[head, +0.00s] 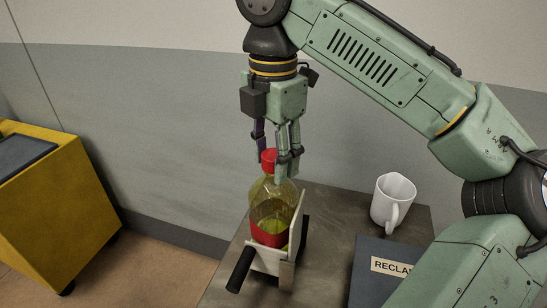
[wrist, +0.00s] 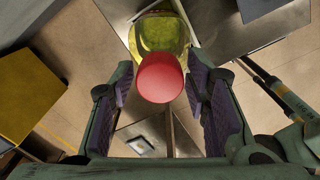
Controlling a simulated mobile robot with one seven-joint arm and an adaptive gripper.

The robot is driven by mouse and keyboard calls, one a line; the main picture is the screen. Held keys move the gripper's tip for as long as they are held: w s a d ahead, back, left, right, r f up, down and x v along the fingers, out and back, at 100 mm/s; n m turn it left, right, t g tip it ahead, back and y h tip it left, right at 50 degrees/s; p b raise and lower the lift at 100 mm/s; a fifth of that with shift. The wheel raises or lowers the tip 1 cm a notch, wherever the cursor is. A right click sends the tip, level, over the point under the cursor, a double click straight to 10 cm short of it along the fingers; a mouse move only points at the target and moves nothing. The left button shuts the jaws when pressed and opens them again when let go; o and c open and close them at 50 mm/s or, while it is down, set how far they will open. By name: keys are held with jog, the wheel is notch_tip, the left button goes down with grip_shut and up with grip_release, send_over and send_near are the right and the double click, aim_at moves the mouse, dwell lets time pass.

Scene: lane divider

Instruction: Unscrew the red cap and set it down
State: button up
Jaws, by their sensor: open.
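The red cap (head: 268,157) sits on top of a clear bottle (head: 272,192) with yellow-green liquid and a red label. The bottle stands upright in a pale holder (head: 266,260) with dark handles on the table. My gripper (head: 276,162) points down from above, its fingers on either side of the cap. In the wrist view the red cap (wrist: 161,77) lies between the two purple-padded fingers, with a gap on each side. My gripper is open. The bottle's lower part is partly hidden by the holder.
A white mug (head: 392,203) stands on the table (head: 322,228) to the right. A dark book or box labelled "RECLA…" (head: 375,285) lies in front of it. A yellow cabinet (head: 50,205) stands on the floor at the left. Bare tabletop shows between holder and mug.

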jog(key=shift+m, duration=0.9)
jog(key=shift+m, duration=0.8)
jog(key=shift+m, duration=0.9)
jog(key=shift+m, duration=0.9)
